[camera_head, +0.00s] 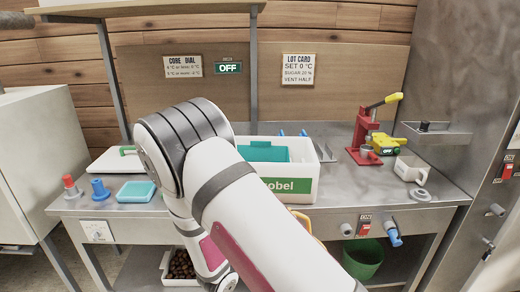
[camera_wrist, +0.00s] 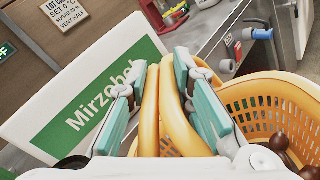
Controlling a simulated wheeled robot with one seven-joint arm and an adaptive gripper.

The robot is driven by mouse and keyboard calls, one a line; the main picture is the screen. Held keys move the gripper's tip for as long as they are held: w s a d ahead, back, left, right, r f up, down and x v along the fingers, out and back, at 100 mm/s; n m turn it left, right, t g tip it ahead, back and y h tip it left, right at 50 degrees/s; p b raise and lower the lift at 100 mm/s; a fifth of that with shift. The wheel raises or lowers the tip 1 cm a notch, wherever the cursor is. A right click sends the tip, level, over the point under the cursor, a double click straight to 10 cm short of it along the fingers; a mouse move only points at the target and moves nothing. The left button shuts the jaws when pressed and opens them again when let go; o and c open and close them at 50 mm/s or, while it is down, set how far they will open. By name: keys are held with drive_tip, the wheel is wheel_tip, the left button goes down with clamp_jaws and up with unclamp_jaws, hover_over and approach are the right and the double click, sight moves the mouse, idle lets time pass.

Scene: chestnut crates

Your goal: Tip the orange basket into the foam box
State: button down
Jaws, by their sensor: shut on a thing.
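The orange basket (camera_wrist: 262,105) hangs by its handle (camera_wrist: 152,110) in the wrist view. My gripper (camera_wrist: 163,72) is shut on that handle, with a teal pad on each side. Brown chestnuts show in the basket at the lower right. The white foam box (camera_wrist: 75,85), with a green label, stands just beyond my gripper on the left. In the head view the foam box (camera_head: 312,165) stands on the steel bench, partly behind my arm. Only a sliver of the basket (camera_head: 302,219) shows there, and my arm hides the gripper.
A teal block (camera_head: 263,151) shows in the box's opening. A red press (camera_head: 365,130) and white mug (camera_head: 408,170) stand on the bench's right. A blue tray (camera_head: 136,191) lies on its left. A green bin (camera_head: 363,260) and a crate of chestnuts (camera_head: 166,262) are below.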

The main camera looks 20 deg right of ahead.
drive_tip(key=a, duration=0.1)
drive_tip(key=a+f, duration=0.1)
drive_tip(key=shift+w+a+f+n+t+y, duration=0.3)
drive_tip(key=shift+a+f+n, duration=0.05)
drive_tip(key=shift+a+n, duration=0.05)
idle(0.6)
